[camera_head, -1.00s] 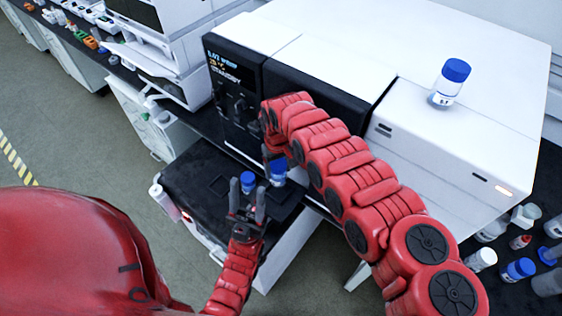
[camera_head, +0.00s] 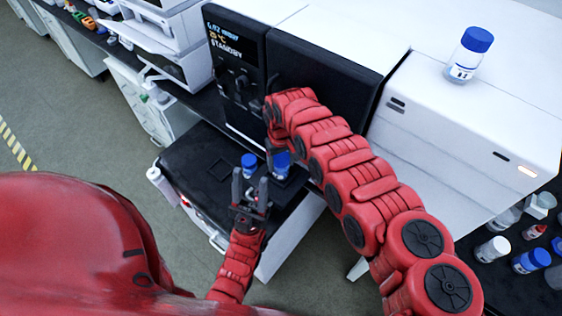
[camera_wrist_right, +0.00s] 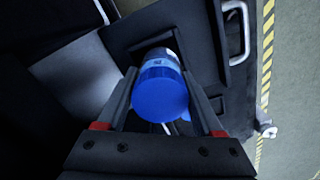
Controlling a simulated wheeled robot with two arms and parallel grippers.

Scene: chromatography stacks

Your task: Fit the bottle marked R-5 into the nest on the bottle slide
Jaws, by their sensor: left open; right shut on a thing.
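A blue-capped bottle (camera_head: 281,164) is between the fingers of my right gripper (camera_wrist_right: 160,104), which is shut on it from above. In the right wrist view its cap (camera_wrist_right: 160,96) faces the camera and its body is partly hidden; its marking is unreadable. It is at a square recess (camera_wrist_right: 135,47) in the black slide (camera_head: 192,150); I cannot tell whether it is fully seated. A second blue-capped bottle (camera_head: 249,163) stands close on its left. My left gripper (camera_head: 250,188) is open, just in front of that bottle. My right arm partly hides the right fingers in the head view.
Another square recess (camera_head: 216,170) on the slide's left is empty. A white instrument (camera_head: 470,125) with a dark front stands behind, with a blue-capped bottle (camera_head: 469,55) on top. Several bottles, including a white-capped one (camera_head: 493,248), stand at the lower right.

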